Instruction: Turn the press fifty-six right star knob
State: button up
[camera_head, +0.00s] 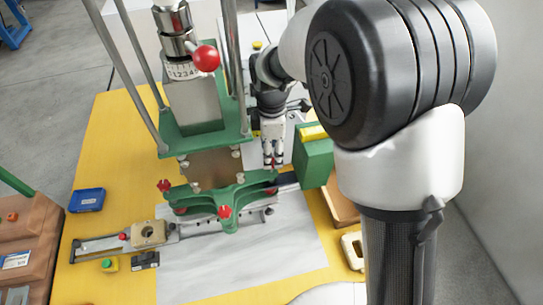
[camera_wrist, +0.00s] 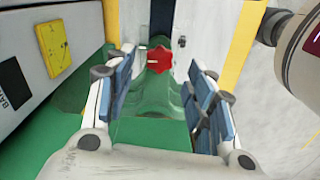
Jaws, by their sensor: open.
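The red star knob (camera_wrist: 159,60) sits on a green casting in the wrist view, lined up between my open fingertips and seemingly just beyond them. My gripper (camera_wrist: 161,66) is open, with blue pads on both sides and nothing held. In the head view my gripper (camera_head: 273,161) points down above the right end of the green clamp frame (camera_head: 240,192). A red knob (camera_head: 271,190) shows there, partly hidden, just below the fingers. Two other red star knobs show in the head view, one at the left (camera_head: 164,185) and one at the front (camera_head: 225,212).
The press column (camera_head: 193,100) with a red ball handle (camera_head: 206,58) and steel rods stands left of my gripper. A green box (camera_head: 313,160) is close on the right. A blue tray (camera_head: 87,200) lies on the yellow table (camera_head: 112,150). The front plate (camera_head: 250,262) is clear.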

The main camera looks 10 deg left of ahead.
aim_at(273, 162)
notch_tip(273, 162, up, 8)
jog(key=shift+r, duration=0.1)
dwell(0.4)
jog(key=s+d+r+m+t+b, duration=0.1)
jog(key=s+d+r+m, duration=0.25)
jog(key=d+m, duration=0.2)
jog(key=s+d+r+m+t+b, duration=0.1)
jog(key=s+d+r+m+b, duration=0.15)
jog(key=s+d+m, duration=0.35)
jog(key=s+d+f+m+t+b, duration=0.2)
jog(key=s+d+f+m, duration=0.1)
jog(key=s+d+m, duration=0.6)
jog(key=s, duration=0.3)
jog(key=shift+s+d+f+t, duration=0.25)
jog(key=shift+d+f+t, duration=0.05)
jog(key=shift+d, duration=0.1)
